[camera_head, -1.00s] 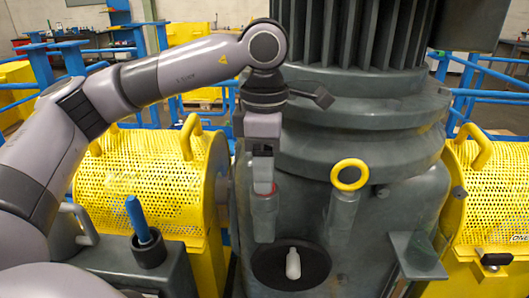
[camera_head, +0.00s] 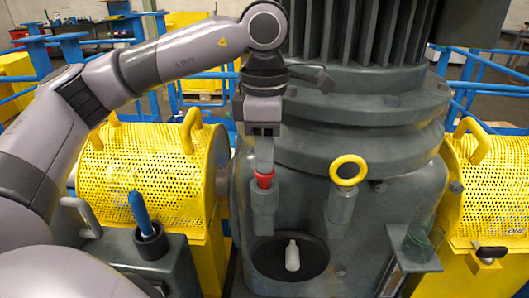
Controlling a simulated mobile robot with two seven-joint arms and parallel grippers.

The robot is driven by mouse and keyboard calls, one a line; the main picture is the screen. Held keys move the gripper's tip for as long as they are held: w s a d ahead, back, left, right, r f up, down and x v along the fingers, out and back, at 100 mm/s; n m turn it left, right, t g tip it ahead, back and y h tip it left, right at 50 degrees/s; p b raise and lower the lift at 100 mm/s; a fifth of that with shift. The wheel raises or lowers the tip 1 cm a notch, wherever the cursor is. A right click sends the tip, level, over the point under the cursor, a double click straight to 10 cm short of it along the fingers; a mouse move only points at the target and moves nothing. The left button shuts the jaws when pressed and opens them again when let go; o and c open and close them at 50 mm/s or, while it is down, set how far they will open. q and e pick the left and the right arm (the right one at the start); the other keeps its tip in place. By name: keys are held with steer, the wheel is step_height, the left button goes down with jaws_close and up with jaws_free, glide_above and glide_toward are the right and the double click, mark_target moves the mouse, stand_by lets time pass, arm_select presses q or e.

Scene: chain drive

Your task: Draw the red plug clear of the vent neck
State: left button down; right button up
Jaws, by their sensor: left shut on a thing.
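The red plug (camera_head: 264,180) is at the top of the grey vent neck (camera_head: 264,207), on the front left of the big grey housing. My left gripper (camera_head: 264,169) reaches down from above and is shut on the plug. The plug's red lower part shows between the fingers and the neck's mouth. I cannot tell how much of it is inside the neck. My right gripper is not in view.
A yellow ring handle (camera_head: 349,171) tops a second tube just right of the neck. A pale bottle-shaped piece (camera_head: 292,256) sits before a dark round plate (camera_head: 315,258). Yellow mesh guards (camera_head: 150,170) flank the housing. A blue-handled tool (camera_head: 140,212) stands at left.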

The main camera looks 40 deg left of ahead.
arm_select(q)
steer(key=shift+r+p, duration=1.25)
steer(key=shift+r, duration=2.2)
